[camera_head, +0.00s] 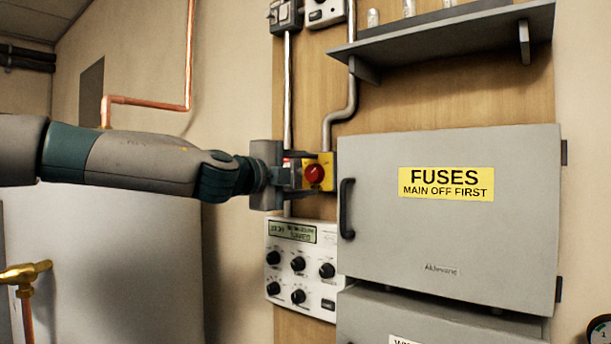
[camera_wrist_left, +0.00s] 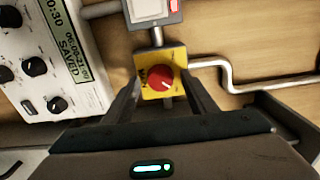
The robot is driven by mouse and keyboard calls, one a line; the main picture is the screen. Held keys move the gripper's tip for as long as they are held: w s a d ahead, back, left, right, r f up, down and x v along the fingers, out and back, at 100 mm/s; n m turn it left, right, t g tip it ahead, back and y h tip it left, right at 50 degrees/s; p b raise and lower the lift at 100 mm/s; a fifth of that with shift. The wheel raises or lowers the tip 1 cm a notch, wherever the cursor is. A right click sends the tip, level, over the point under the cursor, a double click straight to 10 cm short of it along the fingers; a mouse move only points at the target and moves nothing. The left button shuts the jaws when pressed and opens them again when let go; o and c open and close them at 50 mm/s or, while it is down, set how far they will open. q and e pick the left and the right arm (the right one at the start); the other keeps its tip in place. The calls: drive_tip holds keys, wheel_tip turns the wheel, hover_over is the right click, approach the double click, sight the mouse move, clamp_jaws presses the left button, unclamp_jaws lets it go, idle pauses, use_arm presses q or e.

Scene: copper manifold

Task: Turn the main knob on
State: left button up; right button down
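The main knob (camera_head: 314,174) is a round red knob on a yellow switch box on the wooden wall panel. In the left wrist view the knob (camera_wrist_left: 162,78) has a small white mark toward its lower right on the yellow plate (camera_wrist_left: 147,92). My left gripper (camera_head: 290,174) is in front of the switch, at its left side in the head view. In the wrist view the left gripper (camera_wrist_left: 163,88) is open, with one finger on each side of the switch and nothing between them but the view of the knob. I cannot tell whether a finger touches it. My right gripper is not in view.
A grey fuse cabinet (camera_head: 445,235) with a black handle (camera_head: 346,208) stands just right of the switch. A white control panel (camera_head: 302,283) with several black knobs is below. A grey shelf (camera_head: 440,32) is above. Conduit (camera_head: 345,110) runs up from the switch.

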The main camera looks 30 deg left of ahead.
use_arm(q)
drive_tip(key=shift+s, duration=0.2)
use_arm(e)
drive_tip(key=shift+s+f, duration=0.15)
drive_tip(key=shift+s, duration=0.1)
use_arm(q)
drive_tip(key=shift+s, duration=0.45)
drive_tip(key=s+a+b, duration=0.1)
drive_tip(key=s+b, duration=0.2)
drive_tip(key=s, duration=1.3)
drive_tip(key=shift+a+b, duration=0.2)
drive_tip(key=shift+b, duration=0.1)
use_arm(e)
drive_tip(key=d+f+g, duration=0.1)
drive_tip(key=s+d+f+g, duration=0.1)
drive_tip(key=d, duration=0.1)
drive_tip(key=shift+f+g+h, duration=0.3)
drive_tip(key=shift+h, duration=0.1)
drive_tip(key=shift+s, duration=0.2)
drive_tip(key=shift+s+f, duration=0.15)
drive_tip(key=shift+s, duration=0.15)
